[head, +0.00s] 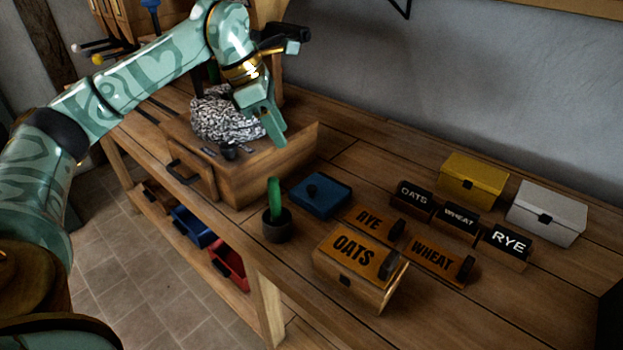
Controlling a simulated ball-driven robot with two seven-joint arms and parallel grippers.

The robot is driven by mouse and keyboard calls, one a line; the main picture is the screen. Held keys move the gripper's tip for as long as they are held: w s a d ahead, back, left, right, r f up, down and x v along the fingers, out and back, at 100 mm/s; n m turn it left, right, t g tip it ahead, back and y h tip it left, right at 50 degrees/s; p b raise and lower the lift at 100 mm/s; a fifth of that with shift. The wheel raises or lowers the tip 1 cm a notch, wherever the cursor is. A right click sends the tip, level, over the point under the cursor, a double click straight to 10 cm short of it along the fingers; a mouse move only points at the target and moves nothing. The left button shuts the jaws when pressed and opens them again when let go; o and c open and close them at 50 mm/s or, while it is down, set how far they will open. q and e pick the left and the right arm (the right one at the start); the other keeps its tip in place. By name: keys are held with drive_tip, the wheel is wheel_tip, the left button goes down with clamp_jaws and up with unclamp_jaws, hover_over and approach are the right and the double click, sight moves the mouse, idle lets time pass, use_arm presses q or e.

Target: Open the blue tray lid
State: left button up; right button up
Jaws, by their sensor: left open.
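A low blue tray with its lid (328,203) sits on the bench right of the wooden drawer box. A black knob stands on the lid, which appears shut flat. My left gripper (266,130) is open with its fingers pointing down. In the picture it is over the wooden box, beside a speckled grey cloth, up and left of the blue lid and apart from it. Whether its fingers touch the cloth or the box is unclear. My right gripper is not in view.
The wooden box (240,185) holds the speckled cloth (222,118). A dark pot with a green handle (277,228) stands just left of the blue lid. Right are RYE, WHEAT and OATS blocks, an OATS box (335,273), a yellow box (470,180) and a white box (545,213).

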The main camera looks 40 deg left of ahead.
sight(311, 187)
use_arm(q)
drive_tip(key=b+x, duration=0.5)
drive_tip(key=x, duration=0.8)
drive_tip(key=shift+f, duration=0.35)
drive_tip(key=shift+w+d+f+b, duration=0.15)
drive_tip(key=shift+d+f+b, duration=0.15)
drive_tip(key=shift+f, duration=0.15)
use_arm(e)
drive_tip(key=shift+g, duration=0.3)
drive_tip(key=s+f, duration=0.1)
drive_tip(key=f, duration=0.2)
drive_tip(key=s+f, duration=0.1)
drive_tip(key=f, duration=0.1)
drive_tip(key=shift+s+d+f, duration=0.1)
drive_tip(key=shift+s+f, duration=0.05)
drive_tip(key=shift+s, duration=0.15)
use_arm(q)
drive_tip(key=shift+r, duration=0.1)
clamp_jaws()
